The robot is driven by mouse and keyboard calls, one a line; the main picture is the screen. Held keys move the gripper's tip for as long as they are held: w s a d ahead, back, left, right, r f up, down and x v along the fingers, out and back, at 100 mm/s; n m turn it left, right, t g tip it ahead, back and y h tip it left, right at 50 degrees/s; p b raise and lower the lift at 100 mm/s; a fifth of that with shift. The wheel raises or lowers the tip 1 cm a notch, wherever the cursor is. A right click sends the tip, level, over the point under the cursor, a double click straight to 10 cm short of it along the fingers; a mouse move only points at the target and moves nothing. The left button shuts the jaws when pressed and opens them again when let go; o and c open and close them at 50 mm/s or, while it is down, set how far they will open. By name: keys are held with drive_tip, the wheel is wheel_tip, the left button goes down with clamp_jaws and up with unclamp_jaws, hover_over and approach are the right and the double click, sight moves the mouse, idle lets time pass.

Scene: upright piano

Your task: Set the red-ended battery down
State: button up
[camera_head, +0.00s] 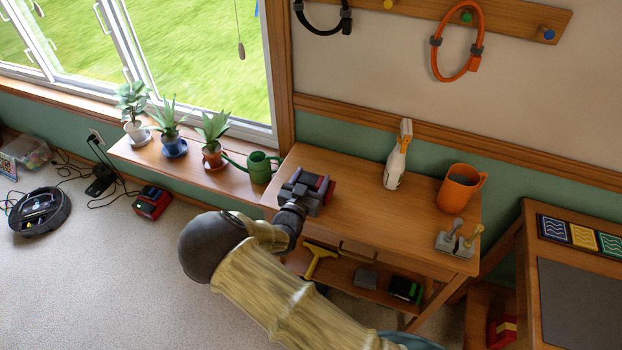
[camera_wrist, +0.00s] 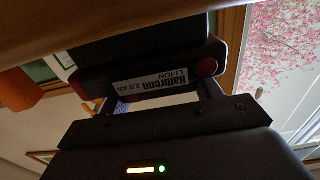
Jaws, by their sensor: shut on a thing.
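The red-ended battery (camera_head: 329,191) shows in the head view at the left part of the wooden table's top (camera_head: 370,200). It is mostly hidden behind my gripper (camera_head: 308,190). In the wrist view the battery (camera_wrist: 150,75) is a dark block with a white "Halbrenn 2.0 Ah Li-ion" label and red at its ends, between the fingers of my gripper (camera_wrist: 145,95). The gripper is shut on it. The brown surface lies close to the battery in the wrist view; I cannot tell whether they touch.
A white spray bottle (camera_head: 397,160), an orange bucket (camera_head: 461,188) and a grey holder (camera_head: 456,243) stand on the table. A green watering can (camera_head: 260,168) is beside its left edge. The lower shelf holds a yellow squeegee (camera_head: 319,258). The table's middle is clear.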

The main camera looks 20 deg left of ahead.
drive_tip(key=o, duration=0.9)
drive_tip(key=shift+f, duration=0.1)
drive_tip(key=shift+c, duration=0.2)
drive_tip(key=o, duration=0.4)
drive_tip(key=shift+o, duration=0.2)
drive_tip(key=shift+r, duration=0.3)
drive_tip(key=s, duration=1.2)
drive_tip(key=shift+a+b, duration=0.4)
drive_tip(key=shift+a, duration=0.05)
drive_tip(key=shift+f, duration=0.1)
